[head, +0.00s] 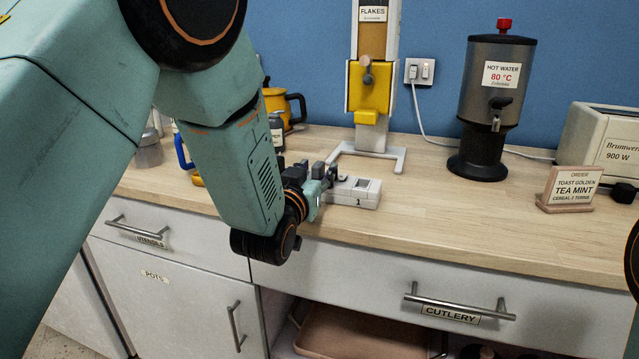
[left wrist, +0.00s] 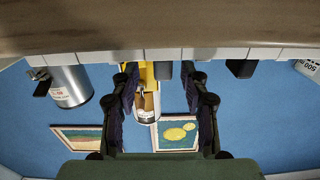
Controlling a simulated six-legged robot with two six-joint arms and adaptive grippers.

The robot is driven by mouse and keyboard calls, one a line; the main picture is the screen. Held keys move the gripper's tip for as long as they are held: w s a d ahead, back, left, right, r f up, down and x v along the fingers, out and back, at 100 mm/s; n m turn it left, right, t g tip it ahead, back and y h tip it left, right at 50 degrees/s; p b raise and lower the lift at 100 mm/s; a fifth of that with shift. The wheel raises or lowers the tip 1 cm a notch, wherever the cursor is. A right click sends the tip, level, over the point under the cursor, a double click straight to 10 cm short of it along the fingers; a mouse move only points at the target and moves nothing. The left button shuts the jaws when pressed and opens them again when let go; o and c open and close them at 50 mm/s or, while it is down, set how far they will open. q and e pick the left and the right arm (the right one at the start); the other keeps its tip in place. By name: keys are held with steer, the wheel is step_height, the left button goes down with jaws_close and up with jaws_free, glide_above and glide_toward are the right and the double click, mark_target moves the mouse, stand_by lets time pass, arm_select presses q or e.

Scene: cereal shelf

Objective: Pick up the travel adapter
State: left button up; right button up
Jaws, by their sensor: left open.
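My right gripper is not in view.
The flakes dispenser (head: 371,85) stands behind the block, its white foot close by. The hot water urn (head: 494,100), order sign (head: 572,188) and toaster (head: 600,145) stand to the right. A yellow pot (head: 283,105) is behind my left arm. The counter (head: 450,205) right of the block is clear.

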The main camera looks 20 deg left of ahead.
arm_select(q)
steer(key=shift+a, duration=0.3)
steer(key=shift+c, duration=1)
steer(key=shift+d, duration=0.2)
steer(key=c, duration=0.3)
steer(key=shift+a, duration=0.15)
jaws_close()
